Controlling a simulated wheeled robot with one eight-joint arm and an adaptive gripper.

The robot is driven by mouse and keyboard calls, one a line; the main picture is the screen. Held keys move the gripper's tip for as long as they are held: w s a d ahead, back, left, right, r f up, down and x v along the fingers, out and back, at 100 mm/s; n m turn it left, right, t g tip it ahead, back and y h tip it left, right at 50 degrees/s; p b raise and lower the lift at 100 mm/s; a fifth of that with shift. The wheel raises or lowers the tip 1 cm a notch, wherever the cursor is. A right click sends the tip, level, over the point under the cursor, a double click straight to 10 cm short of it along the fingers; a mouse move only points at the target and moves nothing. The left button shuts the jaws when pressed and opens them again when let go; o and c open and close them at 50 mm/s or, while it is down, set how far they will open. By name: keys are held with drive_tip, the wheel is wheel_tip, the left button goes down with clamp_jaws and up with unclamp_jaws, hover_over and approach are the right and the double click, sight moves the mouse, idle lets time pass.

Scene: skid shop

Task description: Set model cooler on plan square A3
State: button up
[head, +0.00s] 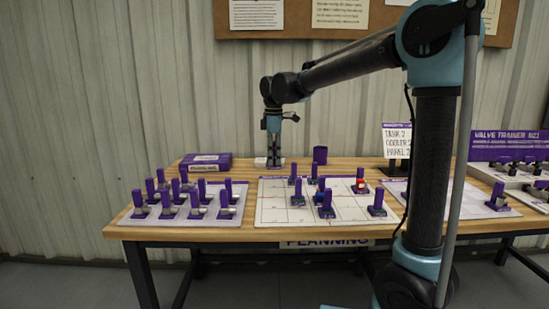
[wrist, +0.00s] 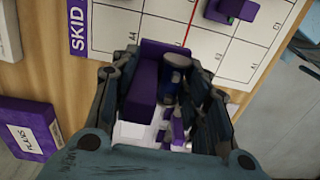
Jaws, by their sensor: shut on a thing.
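My gripper (head: 273,160) is near the back of the table, behind the plan board's left part. In the wrist view my gripper (wrist: 165,88) is shut on a model piece (wrist: 150,72) with a purple upright block and a dark cylinder; I take it for the model cooler. The fingers hide part of it. The white plan board (head: 272,207) has a grid, a red line and several purple-handled models. In the wrist view the plan board (wrist: 112,22) shows a square marked A4 close to the held piece. I cannot read an A3 mark.
A tray (head: 150,219) of several purple-handled models stands at left. A purple box (head: 206,163) lies behind it. A purple cup (head: 320,155) and a task sign (head: 396,141) stand at the back. A model (head: 376,203) stands at the board's right; its front left is bare.

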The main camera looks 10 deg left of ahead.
sight(274, 163)
drive_tip(key=shift+f, duration=0.1)
drive_tip(key=shift+f, duration=2.65)
drive_tip(key=shift+f, duration=0.2)
drive_tip(key=shift+f, duration=1.6)
drive_tip(key=shift+f, duration=0.65)
drive_tip(key=o, duration=1.2)
drive_tip(key=shift+o, duration=0.2)
drive_tip(key=shift+r, duration=0.7)
drive_tip(key=shift+r, duration=3.4)
